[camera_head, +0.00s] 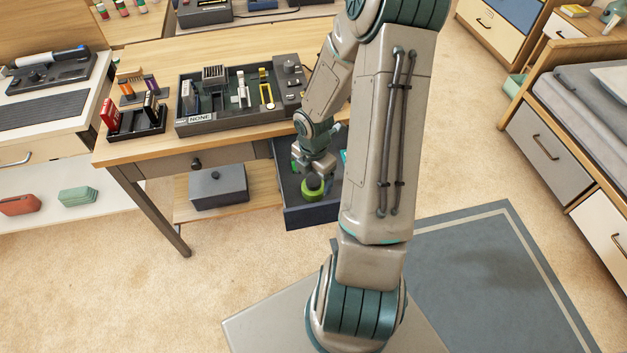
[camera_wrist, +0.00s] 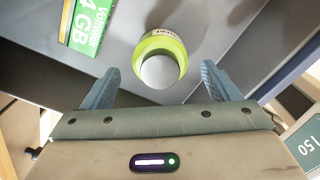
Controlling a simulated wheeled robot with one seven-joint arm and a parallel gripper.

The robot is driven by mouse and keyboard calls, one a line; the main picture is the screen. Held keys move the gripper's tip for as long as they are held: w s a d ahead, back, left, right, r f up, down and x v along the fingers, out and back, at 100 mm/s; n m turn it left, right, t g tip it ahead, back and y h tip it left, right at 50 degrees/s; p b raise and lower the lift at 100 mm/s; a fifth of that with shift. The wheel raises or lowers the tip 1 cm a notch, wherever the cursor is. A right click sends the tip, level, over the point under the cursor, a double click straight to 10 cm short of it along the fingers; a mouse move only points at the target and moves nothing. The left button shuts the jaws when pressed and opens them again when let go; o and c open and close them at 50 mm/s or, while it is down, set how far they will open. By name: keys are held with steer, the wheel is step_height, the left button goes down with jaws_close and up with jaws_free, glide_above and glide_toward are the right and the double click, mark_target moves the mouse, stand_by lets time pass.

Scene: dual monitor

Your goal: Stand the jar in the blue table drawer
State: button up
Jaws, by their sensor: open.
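The lime-green jar (camera_head: 312,190) is in the open dark blue table drawer (camera_head: 312,216), near its front. In the wrist view the jar (camera_wrist: 161,42) shows a green ring with a pale grey round face; it looks upright on the drawer floor (camera_wrist: 205,22). My gripper (camera_head: 318,168) is over the drawer, right at the jar. Its fingers are open in the wrist view (camera_wrist: 160,72), one on each side of the jar, with gaps visible. Part of the drawer is hidden behind my arm in the head view.
A green box (camera_wrist: 88,25) marked 4 GB lies in the drawer left of the jar in the wrist view. On the table above stand a dark organizer tray (camera_head: 215,124) and a small black rack (camera_head: 138,128). A grey box (camera_head: 218,187) sits on the lower shelf.

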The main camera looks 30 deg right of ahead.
step_height(320, 180, up, 8)
steer(key=p, duration=0.2)
step_height(320, 180, up, 12)
steer(key=m+h, duration=0.2)
steer(key=m, duration=0.9)
glide_above(314, 181)
steer(key=s+a, duration=0.4)
steer(key=a, duration=0.2)
steer(key=s+a+r+m+t+y, duration=0.2)
steer(key=s+a+r+m, duration=0.4)
steer(key=m, duration=0.4)
steer(key=shift+s+a+r+m, duration=0.15)
steer(key=shift+s+r+m, duration=0.25)
steer(key=shift+s+r, duration=0.5)
steer(key=shift+w, duration=0.1)
